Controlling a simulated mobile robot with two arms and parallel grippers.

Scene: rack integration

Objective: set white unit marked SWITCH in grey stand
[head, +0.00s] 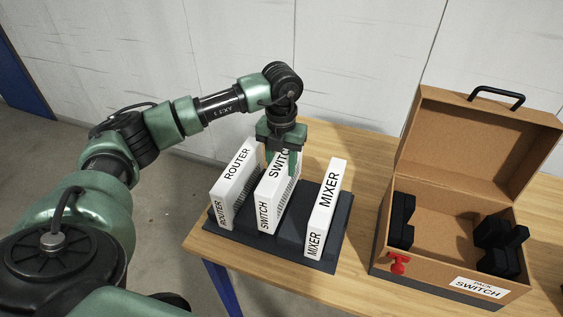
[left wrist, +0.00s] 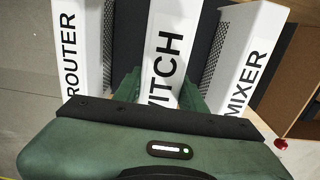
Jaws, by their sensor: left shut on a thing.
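The white unit marked SWITCH (head: 266,207) is upright between two other white units, over the dark grey stand (head: 335,232). My left gripper (head: 279,158) comes down from above and is shut on the SWITCH unit near its far end. In the left wrist view, the green fingers (left wrist: 163,97) lie on either side of the SWITCH unit (left wrist: 166,52), covering part of its lettering. The unit's lower edge is close to the stand; I cannot tell whether it is fully seated. My right gripper is not in view.
The ROUTER unit (head: 232,182) stands left of SWITCH and the MIXER unit (head: 326,207) right, with narrow gaps. An open brown case (head: 425,262) labelled PACK SWITCH, with black inserts (head: 402,220) and a red latch (head: 398,263), stands right on the wooden table (head: 362,150).

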